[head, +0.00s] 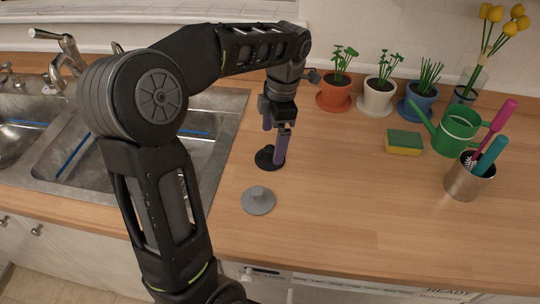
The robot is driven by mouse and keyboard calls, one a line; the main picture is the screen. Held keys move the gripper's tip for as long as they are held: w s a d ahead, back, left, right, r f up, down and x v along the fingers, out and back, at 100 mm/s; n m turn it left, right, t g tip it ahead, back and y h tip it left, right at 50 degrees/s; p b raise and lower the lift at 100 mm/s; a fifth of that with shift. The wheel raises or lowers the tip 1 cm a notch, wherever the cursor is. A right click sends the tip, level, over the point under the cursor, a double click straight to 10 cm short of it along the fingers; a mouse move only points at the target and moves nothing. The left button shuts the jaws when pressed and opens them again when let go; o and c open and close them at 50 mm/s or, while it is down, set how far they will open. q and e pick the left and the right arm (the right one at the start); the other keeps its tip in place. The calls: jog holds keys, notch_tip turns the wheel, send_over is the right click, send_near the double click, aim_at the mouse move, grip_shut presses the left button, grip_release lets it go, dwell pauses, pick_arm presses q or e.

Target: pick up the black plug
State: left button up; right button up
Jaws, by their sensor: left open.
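The black plug (266,160) lies on the wooden counter just right of the sink. It is a round dark disc, and its upper part is partly hidden by my gripper. My right gripper is not in view.
A grey plug (258,201) lies in front of the black one. The steel sink (100,150) is at left. A sponge (404,142), green watering can (457,131), steel utensil cup (468,182) and potted plants (377,97) stand at right and back. The front right counter is clear.

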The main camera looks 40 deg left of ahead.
aim_at(270, 147)
pick_arm(q)
jog(key=f, duration=0.3)
jog(key=f+p, duration=0.1)
jog(key=f, duration=0.1)
jog(key=shift+s+a, duration=0.3)
jog(key=c, duration=1.5)
jog(key=shift+o, duration=0.2)
jog(key=shift+r, duration=0.1)
